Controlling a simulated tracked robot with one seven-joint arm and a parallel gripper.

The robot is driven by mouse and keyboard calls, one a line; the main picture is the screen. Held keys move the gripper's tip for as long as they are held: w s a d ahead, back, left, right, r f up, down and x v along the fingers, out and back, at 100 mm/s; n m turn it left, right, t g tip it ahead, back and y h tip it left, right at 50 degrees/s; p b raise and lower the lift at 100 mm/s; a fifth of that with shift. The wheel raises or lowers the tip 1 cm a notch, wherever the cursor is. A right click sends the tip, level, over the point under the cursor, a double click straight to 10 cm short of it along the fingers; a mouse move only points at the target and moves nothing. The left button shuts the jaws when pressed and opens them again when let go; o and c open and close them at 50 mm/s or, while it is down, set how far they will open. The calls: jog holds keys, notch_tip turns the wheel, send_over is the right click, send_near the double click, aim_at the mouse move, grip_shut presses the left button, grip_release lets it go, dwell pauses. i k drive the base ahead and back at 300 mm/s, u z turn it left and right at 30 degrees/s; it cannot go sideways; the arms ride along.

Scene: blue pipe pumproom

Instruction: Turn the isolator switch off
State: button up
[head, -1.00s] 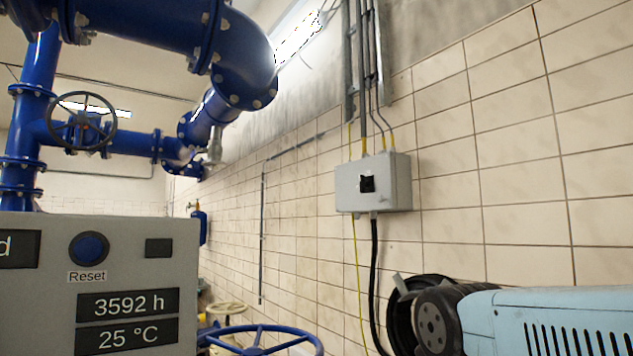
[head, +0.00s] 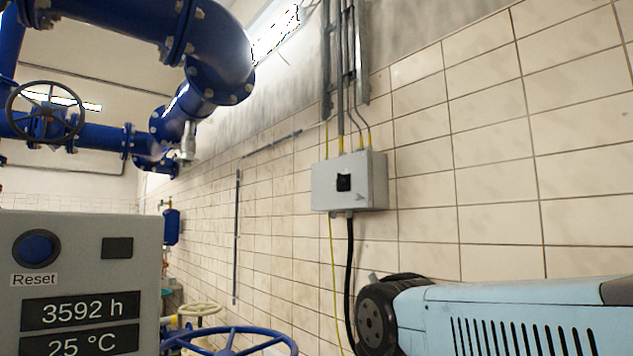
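The isolator switch (head: 343,182) is a small black knob on the front of a grey box (head: 325,200) fixed to the tiled wall, right of the picture's middle in the head view. The knob's exact setting is too small to read. Cables enter the box from above and a black cable leaves below. My light blue arm lies at the lower right, below and to the right of the box, apart from it. My gripper does not show.
A grey control panel (head: 88,270) with a blue Reset button (head: 37,249) stands at the lower left. A blue handwheel (head: 232,340) is at the bottom. Blue pipes (head: 205,60) run overhead at the upper left.

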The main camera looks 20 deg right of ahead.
aim_at(340, 182)
jog(key=i, duration=0.9)
jog(key=z, duration=0.05)
